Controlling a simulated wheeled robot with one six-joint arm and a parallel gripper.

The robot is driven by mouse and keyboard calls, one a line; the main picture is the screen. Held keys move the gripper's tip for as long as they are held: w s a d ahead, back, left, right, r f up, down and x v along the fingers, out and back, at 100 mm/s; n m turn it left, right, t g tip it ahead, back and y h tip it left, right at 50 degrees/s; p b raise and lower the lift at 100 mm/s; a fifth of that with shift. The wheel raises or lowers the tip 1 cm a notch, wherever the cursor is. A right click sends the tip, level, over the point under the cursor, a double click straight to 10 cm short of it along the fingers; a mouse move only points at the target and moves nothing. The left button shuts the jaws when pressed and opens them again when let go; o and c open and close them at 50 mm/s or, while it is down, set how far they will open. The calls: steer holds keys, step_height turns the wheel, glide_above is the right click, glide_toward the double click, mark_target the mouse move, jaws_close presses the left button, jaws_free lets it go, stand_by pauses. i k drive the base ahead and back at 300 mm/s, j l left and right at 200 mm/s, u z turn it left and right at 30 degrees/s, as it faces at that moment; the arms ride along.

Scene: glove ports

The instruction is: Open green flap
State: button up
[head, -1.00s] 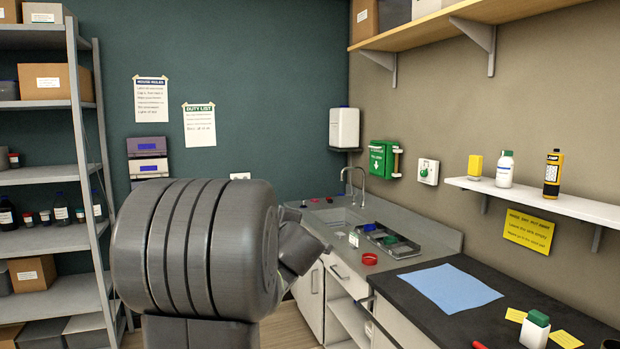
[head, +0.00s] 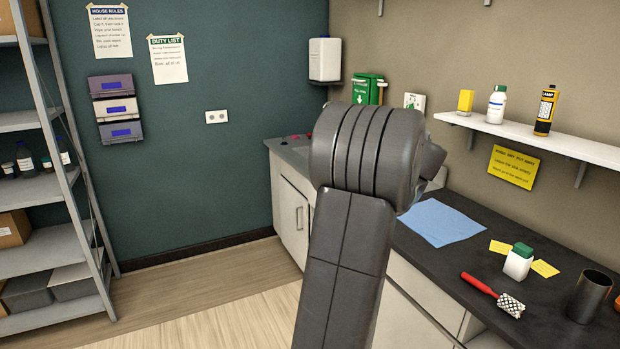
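A green wall box (head: 362,86) with white marks hangs on the beige wall beyond my arm. My arm hides its lower right part. It is the only green thing on the wall with a front cover, and I cannot tell whether that cover is the flap. No thing that is clearly a green flap shows. My gripper is not in view; only dark grey links of my arm fill the middle of the head view.
A sink counter (head: 290,151) lies behind my arm, mostly hidden. A black worktop (head: 450,262) at right holds a blue sheet (head: 440,222), a green-capped bottle (head: 518,263) and a red-handled brush (head: 492,293). Shelving (head: 40,190) stands left. Floor (head: 200,300) is clear.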

mark_target(362, 85)
steer(key=i+j+z, duration=0.1)
steer(key=i+z, duration=0.15)
steer(key=i, duration=0.3)
steer(key=i+j+z, duration=0.2)
steer(key=i, duration=0.3)
steer(key=i+j+z, duration=0.25)
steer(key=i, duration=0.25)
steer(key=i+j, duration=0.3)
steer(key=i, duration=0.2)
steer(key=i+j, duration=0.3)
steer(key=i, duration=0.2)
steer(key=i+j, duration=0.3)
steer(key=i, duration=0.2)
steer(key=i+j+z, duration=0.1)
steer(key=i+j, duration=0.2)
steer(key=i, duration=0.25)
